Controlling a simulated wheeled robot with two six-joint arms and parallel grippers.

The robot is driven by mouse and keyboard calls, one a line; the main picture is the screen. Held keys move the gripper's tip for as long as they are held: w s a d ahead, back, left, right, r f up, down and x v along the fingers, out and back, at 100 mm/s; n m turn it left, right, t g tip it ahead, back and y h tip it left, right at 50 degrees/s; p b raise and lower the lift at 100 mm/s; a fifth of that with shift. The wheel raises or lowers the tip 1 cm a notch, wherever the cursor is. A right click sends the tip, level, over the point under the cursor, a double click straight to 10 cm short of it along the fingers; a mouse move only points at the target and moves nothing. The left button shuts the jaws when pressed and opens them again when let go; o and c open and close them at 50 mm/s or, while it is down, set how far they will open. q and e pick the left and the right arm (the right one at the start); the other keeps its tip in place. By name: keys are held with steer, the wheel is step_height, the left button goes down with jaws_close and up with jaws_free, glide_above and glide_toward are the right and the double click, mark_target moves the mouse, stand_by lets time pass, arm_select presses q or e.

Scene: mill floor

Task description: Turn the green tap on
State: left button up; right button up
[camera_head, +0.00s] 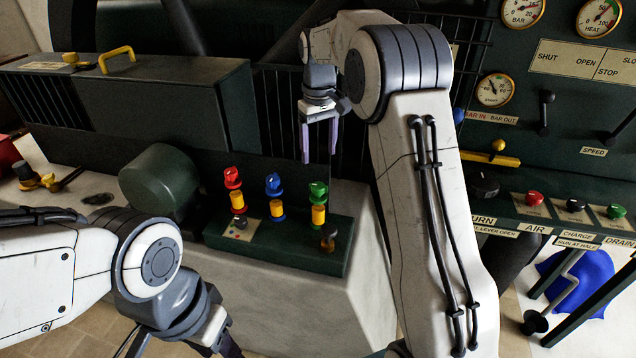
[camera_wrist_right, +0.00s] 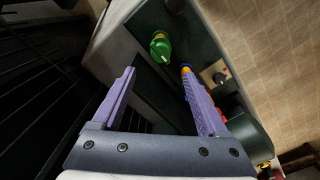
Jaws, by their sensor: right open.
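The green tap (camera_head: 318,190) has a green knob on a yellow body. It stands upright at the right of a row of three taps on a dark green block (camera_head: 275,252). My right gripper (camera_head: 319,152) is open and empty, with its purple fingers pointing down. In the head view it is just above and behind the green tap, apart from it. In the right wrist view the green knob (camera_wrist_right: 161,46) shows beyond the gap between the fingertips (camera_wrist_right: 158,74). My left gripper (camera_head: 226,347) is partly cut off at the bottom edge, and its jaws are unclear.
A red tap (camera_head: 233,178) and a blue tap (camera_head: 273,185) stand left of the green one. A dark knob (camera_head: 328,234) is in front of it on the block. A black grille rises behind. A panel with gauges and levers (camera_head: 560,90) is at right.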

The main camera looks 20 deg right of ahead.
mark_target(318, 185)
step_height(318, 185, down, 10)
steer(key=shift+f, duration=0.1)
stand_by(0.4)
jaws_close()
